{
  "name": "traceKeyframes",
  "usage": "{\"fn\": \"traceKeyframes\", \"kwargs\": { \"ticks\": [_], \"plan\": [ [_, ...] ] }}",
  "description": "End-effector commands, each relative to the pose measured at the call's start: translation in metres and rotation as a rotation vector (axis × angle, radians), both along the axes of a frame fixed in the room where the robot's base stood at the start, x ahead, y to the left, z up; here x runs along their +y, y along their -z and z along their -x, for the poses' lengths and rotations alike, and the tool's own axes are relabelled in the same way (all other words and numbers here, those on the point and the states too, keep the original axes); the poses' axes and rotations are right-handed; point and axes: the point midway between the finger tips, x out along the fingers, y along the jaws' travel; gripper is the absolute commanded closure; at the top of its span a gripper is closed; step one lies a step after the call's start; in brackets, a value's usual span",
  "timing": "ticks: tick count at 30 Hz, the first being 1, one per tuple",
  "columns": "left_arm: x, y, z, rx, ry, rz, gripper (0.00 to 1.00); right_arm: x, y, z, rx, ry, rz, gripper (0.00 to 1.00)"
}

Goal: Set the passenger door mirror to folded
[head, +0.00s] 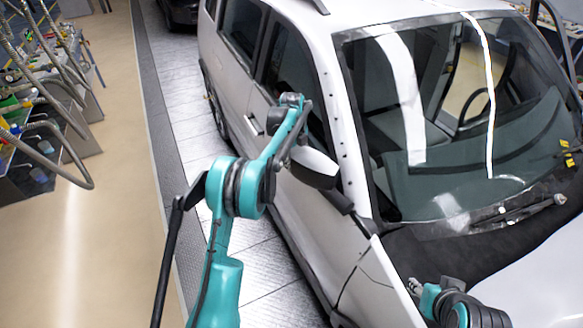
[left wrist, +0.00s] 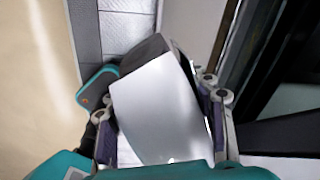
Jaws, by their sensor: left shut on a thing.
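The passenger door mirror (head: 316,166) has a light silver-white shell and a dark stalk (head: 338,201) that joins the car near the foot of the windscreen pillar. Its housing slants back and outward from the stalk, beside the front side window. My left gripper (head: 287,150) reaches it from the outer, rear side and is shut on the housing. In the left wrist view the mirror shell (left wrist: 158,105) fills the space between the two finger pads (left wrist: 216,112). The mirror glass is hidden. Part of my right arm shows at the lower right, its fingers unclear.
The white car (head: 300,230) stands close along the right, with its windscreen (head: 440,120) and bonnet. A cluttered workbench with hoses (head: 45,90) lies at the far left. The beige floor (head: 120,220) between them is clear.

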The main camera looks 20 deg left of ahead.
Motion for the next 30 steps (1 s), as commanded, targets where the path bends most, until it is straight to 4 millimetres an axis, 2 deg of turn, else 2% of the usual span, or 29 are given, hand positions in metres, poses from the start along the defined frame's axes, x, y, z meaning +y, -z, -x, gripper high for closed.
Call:
{"fn": "traceKeyframes", "kwargs": {
  "ticks": [3, 9, 25, 26, 27, 30],
  "plan": [
    [-0.009, 0.001, -0.012, 0.0, 0.056, 0.003, 1.0, 0.0, -0.001, 0.0, 0.0, 0.0, 0.0, 0.6],
    [-0.016, 0.001, -0.022, 0.001, 0.113, 0.003, 1.0, 0.0, -0.002, 0.0, 0.0, 0.0, 0.0, 0.6],
    [-0.019, 0.001, -0.026, 0.001, 0.135, 0.003, 1.0, 0.0, -0.002, 0.0, 0.0, 0.0, 0.0, 0.6],
    [-0.019, 0.001, -0.026, 0.001, 0.135, 0.003, 0.4, 0.0, -0.002, 0.0, 0.0, 0.0, 0.0, 0.6],
    [-0.019, 0.001, -0.026, 0.0, 0.135, 0.002, 0.31, 0.0, -0.002, 0.0, 0.0, 0.0, 0.0, 0.6],
    [-0.018, 0.001, -0.026, 0.001, 0.133, 0.002, 0.31, 0.0, -0.002, 0.0, 0.0, 0.0, 0.0, 0.6]
  ]
}}
